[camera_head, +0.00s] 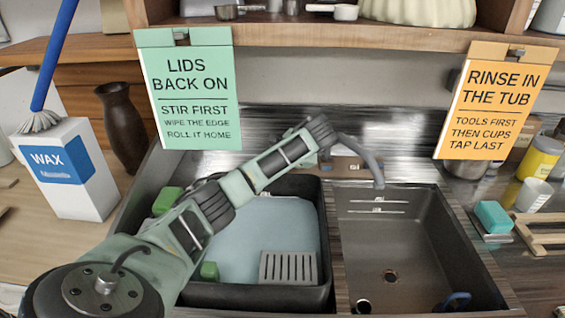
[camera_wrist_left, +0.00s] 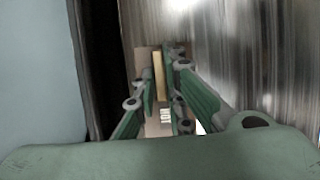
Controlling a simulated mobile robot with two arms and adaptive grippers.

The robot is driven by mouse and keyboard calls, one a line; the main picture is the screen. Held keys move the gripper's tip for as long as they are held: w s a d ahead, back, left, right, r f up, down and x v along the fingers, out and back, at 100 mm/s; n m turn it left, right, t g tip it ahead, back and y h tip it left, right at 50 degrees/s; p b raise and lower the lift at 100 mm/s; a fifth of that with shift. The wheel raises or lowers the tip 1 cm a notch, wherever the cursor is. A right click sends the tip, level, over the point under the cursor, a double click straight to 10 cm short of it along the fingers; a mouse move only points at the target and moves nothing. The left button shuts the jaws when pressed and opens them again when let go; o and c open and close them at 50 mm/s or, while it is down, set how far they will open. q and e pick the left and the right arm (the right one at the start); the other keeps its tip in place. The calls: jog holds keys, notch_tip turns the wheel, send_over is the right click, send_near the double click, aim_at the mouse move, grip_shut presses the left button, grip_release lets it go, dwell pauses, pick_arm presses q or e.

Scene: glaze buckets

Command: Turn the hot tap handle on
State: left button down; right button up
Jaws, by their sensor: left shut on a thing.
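My left arm reaches across the sink to the tap base at the back, and its wrist hides most of my left gripper in the head view. In the left wrist view my left gripper (camera_wrist_left: 162,85) is shut on the hot tap handle, a thin tan bar (camera_wrist_left: 158,72) between the fingers. A white HOT label (camera_wrist_left: 166,116) sits just below it on a brown plate. The grey curved spout (camera_head: 370,160) stands right of my wrist, over the sink. How far the handle is turned cannot be told. My right gripper is not in view.
A black tub (camera_head: 313,225) holding pale blue liquid and a slotted grey piece lies under my arm. Signs hang above; a WAX box (camera_head: 75,198) and dark vase (camera_head: 122,125) stand left, a teal sponge (camera_head: 492,217) right.

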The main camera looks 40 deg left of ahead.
pick_arm(q)
jog(key=shift+r+n+h+p, duration=0.25)
jog(key=shift+n+h+p, duration=0.15)
jog(key=shift+n+p, duration=0.65)
jog(key=n+g+h+p, duration=0.1)
jog(key=n+p, duration=0.2)
jog(key=shift+p, duration=0.35)
jog(key=n+p, duration=0.1)
jog(key=n+h+p, duration=0.1)
jog(key=n, duration=0.1)
jog(key=n+h+p, duration=0.1)
jog(key=n, duration=0.1)
jog(key=shift+w+a+r, duration=0.1)
jog(key=shift+a, duration=0.15)
jog(key=shift+a+n+h+p, duration=0.1)
jog(key=shift+n+h+p, duration=0.5)
jog(key=shift+n+p, duration=0.55)
jog(key=shift+n, duration=0.3)
jog(key=c, duration=1.8)
grip_release()
